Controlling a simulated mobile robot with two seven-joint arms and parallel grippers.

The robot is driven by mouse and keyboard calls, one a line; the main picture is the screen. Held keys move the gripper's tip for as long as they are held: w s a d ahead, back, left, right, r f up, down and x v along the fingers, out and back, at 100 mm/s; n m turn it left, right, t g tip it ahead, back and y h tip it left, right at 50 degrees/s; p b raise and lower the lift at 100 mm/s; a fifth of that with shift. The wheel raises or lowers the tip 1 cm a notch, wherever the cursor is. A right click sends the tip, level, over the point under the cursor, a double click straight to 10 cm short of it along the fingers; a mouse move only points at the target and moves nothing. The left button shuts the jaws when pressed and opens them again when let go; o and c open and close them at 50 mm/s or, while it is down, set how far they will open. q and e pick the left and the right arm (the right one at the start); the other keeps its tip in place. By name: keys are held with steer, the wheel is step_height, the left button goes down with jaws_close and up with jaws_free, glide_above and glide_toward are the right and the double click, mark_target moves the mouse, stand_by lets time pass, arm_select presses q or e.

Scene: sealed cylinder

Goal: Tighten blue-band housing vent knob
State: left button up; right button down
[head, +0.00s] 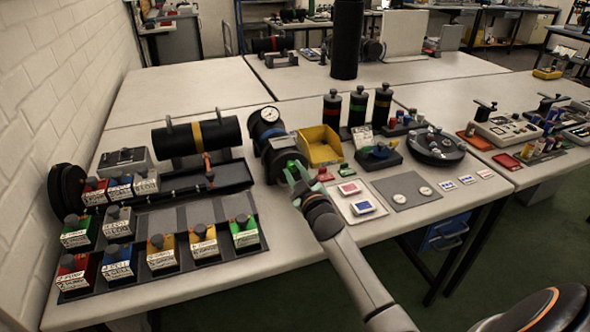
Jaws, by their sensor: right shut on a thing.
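The blue-band housing (266,124) is a dark cylinder with a blue band and a round white dial gauge on top. It lies on the table, left of the yellow bin. My right gripper (297,171) is at its near end, reaching in from the lower right. Its fingers are closed around a small green part at that end, which appears to be the vent knob. The fingers partly hide the knob, so its exact seating cannot be told. My left gripper is not in view.
A yellow bin (320,146) stands close to the right of the gripper. Flat trays with small blocks (352,199) and discs (409,189) lie to its right. A yellow-band cylinder (196,137) and several labelled boxes (161,252) are to the left. Bare table shows in front of the housing.

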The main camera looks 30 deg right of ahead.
steer(key=n, duration=0.6)
steer(key=shift+f+n, duration=0.1)
steer(key=shift+n, duration=0.2)
steer(key=n, duration=0.3)
steer(key=shift+n, duration=0.3)
steer(key=n, duration=0.3)
steer(key=shift+n, duration=0.3)
steer(key=n, duration=0.2)
steer(key=shift+n, duration=0.4)
steer(key=n, duration=0.3)
steer(key=shift+n, duration=0.3)
steer(key=n+p, duration=0.2)
steer(key=n, duration=0.4)
steer(key=shift+f, duration=0.1)
